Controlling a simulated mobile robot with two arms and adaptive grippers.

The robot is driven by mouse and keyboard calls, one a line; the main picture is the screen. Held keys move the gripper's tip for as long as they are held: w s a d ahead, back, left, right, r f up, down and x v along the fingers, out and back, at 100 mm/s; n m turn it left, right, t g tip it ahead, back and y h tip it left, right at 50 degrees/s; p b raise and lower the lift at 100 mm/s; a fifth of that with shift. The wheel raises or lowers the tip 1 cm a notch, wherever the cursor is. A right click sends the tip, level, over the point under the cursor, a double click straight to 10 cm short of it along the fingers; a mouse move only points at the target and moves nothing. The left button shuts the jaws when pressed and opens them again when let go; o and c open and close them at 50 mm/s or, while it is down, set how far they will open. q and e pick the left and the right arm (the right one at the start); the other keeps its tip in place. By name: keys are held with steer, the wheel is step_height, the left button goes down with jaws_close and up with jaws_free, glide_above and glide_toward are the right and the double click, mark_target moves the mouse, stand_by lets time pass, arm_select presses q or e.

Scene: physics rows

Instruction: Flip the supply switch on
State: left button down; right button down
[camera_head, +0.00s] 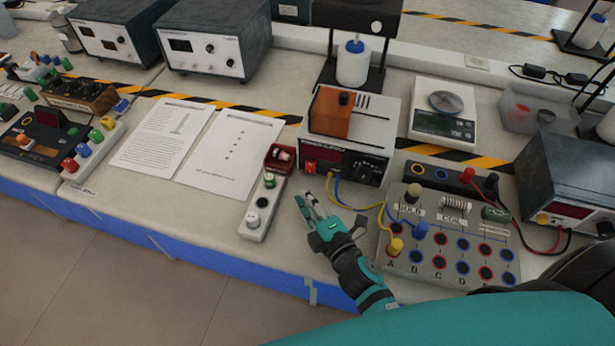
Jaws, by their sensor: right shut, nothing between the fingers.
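The supply (385,112) is a grey-white box at the middle of the bench, with a dark front panel and an orange block on its top. A small red switch (310,167) sits at the left end of its front; I cannot tell its position. My right gripper (305,201), teal and black, is shut and empty in front of the supply, a little below and apart from the red switch. My left gripper is not in view.
A white strip (263,207) with a small red box stands just left of my gripper. Yellow and blue wires run from the supply to a grey terminal board (448,238) on the right. Paper sheets (228,153) lie to the left. Bare bench shows around the gripper.

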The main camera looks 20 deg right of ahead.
mark_target(310, 167)
steer(key=w, duration=0.2)
steer(key=w+d, duration=0.1)
steer(key=w, duration=0.1)
steer(key=shift+w+f+p, duration=0.1)
steer(key=shift+f+p, duration=0.1)
steer(key=shift+p, duration=0.2)
steer(key=shift+w+d+f, duration=0.15)
steer(key=shift+w+d, duration=0.25)
steer(key=shift+w, duration=0.1)
